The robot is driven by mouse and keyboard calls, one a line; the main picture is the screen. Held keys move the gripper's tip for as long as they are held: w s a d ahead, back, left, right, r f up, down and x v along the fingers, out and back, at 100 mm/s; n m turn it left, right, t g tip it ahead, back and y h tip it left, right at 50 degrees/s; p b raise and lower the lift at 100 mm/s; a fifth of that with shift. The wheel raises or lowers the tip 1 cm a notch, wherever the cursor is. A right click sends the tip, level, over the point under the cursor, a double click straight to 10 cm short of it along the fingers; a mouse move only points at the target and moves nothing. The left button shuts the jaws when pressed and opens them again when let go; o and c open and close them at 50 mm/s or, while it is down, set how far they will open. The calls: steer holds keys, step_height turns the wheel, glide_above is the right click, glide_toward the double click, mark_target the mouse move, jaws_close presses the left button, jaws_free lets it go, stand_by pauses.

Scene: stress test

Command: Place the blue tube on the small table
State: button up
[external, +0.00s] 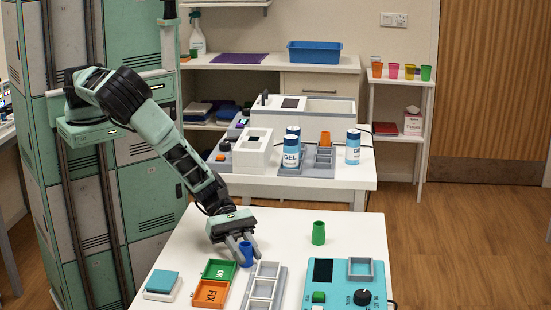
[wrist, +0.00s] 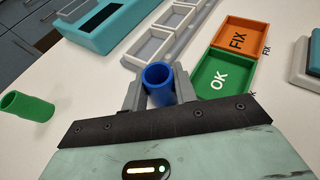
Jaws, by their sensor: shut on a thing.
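The blue tube (external: 246,249) is upright between the fingers of my gripper (external: 246,256), above or on the white front table (external: 350,225). In the wrist view my gripper (wrist: 160,88) is shut on the blue tube (wrist: 158,74), one grey finger on each side, its open top facing the camera. I cannot tell whether its bottom touches the table. Which table is the small one is not marked; a narrow white side table (external: 398,83) also stands at the back right.
Beside the tube are the green OK tray (external: 218,269), orange FIX tray (external: 209,293) and a grey rack of compartments (external: 265,284). A green tube (external: 318,233) stands at the right. A teal device (external: 345,290) is in front. The back table (external: 345,180) holds GEL bottles and boxes.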

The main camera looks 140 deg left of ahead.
steer(key=shift+f, duration=0.2)
steer(key=o, duration=1)
steer(key=shift+r, duration=0.1)
steer(key=shift+o, duration=0.2)
